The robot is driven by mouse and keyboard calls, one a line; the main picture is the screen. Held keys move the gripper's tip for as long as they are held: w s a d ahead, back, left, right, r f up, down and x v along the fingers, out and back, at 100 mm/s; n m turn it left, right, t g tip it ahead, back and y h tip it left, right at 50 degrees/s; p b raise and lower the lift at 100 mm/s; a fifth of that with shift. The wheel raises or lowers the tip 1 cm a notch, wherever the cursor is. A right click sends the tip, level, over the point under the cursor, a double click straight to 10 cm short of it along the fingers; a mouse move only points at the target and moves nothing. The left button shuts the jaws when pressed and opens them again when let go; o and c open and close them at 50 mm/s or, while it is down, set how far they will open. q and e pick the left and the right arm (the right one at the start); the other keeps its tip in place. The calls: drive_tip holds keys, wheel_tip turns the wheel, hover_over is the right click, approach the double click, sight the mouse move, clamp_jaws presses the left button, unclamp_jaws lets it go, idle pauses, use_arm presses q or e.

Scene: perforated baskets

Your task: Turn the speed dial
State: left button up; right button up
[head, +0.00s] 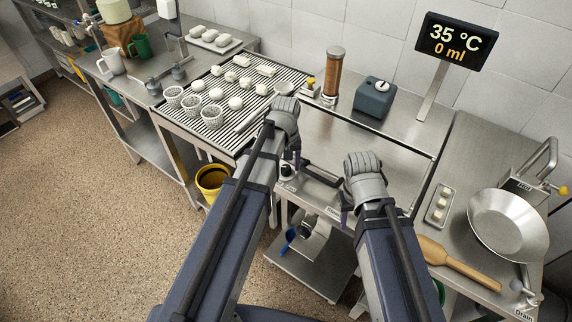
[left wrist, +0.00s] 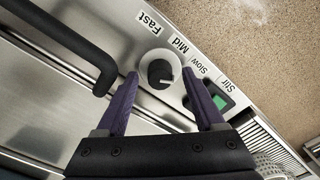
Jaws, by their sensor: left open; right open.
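The speed dial (left wrist: 159,72) is a round black knob with a white mark on a pale disc. Labels Fast, Mid, Slow and Stir stand beside it on the steel front panel (left wrist: 195,35). My left gripper (left wrist: 161,74) is open, its two purple fingertips on either side of the dial with gaps to the knob. In the head view, the dial (head: 286,171) is small and partly hidden near my left gripper (head: 290,158). My right gripper (head: 346,208) is open, near the machine's front on the right, its fingers hardly visible.
A black handle (left wrist: 85,45) runs along the panel left of the dial; a green-lit switch (left wrist: 220,102) lies to its right. In the head view, a slatted rack (head: 215,135) with baskets is to the left, and a pan (head: 508,225) is to the right. A display (head: 455,42) reads 35 °C, 0 ml.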

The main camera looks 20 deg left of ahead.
sight(286, 167)
use_arm(q)
wheel_tip(286, 167, up, 8)
drive_tip(key=p, duration=0.7)
drive_tip(key=shift+f, duration=0.15)
drive_tip(key=s+d+m+y, duration=0.1)
drive_tip(key=s+d+m, duration=0.7)
drive_tip(key=s, duration=0.6)
drive_tip(key=shift+s+d+m, duration=0.2)
drive_tip(key=shift+d+m, duration=0.1)
drive_tip(key=shift+d, duration=0.95)
drive_tip(key=shift+c, duration=0.3)
